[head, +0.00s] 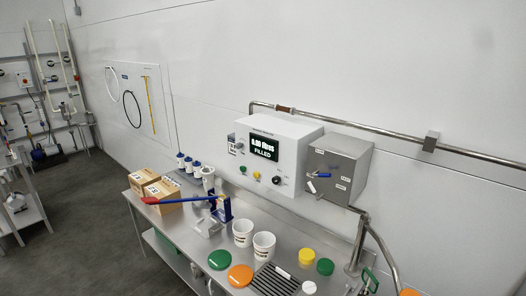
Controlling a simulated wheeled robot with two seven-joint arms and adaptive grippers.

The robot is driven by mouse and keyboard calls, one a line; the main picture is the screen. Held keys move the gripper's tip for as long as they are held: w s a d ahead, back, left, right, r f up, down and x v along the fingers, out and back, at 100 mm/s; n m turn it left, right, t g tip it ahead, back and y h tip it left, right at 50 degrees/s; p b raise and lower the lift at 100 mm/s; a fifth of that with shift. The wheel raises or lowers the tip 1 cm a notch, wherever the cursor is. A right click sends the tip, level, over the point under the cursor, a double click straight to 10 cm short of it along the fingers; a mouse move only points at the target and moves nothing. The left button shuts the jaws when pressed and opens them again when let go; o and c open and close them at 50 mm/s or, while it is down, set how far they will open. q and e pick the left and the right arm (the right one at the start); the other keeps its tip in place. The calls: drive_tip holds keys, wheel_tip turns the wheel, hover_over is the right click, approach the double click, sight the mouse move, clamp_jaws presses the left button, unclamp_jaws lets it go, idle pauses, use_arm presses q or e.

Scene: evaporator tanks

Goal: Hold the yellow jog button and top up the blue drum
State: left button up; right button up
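The yellow button (256,175) is on the front of a white control box (290,135) on the wall. It sits between a green button (243,169) and a black knob (277,180). The box's display (264,147) shows a litres figure, too small to read surely, above the word FILLED. I cannot make out a blue drum in the head view. Neither of my grippers is in view, and nothing is seen touching the button.
A steel bench (190,225) under the box carries cardboard boxes (163,196), white tubs (263,246), coloured lids (240,275) and a blue press with a red-tipped lever (222,207). A grey valve box (338,168) and pipe stand right. Floor at left (95,230) is clear.

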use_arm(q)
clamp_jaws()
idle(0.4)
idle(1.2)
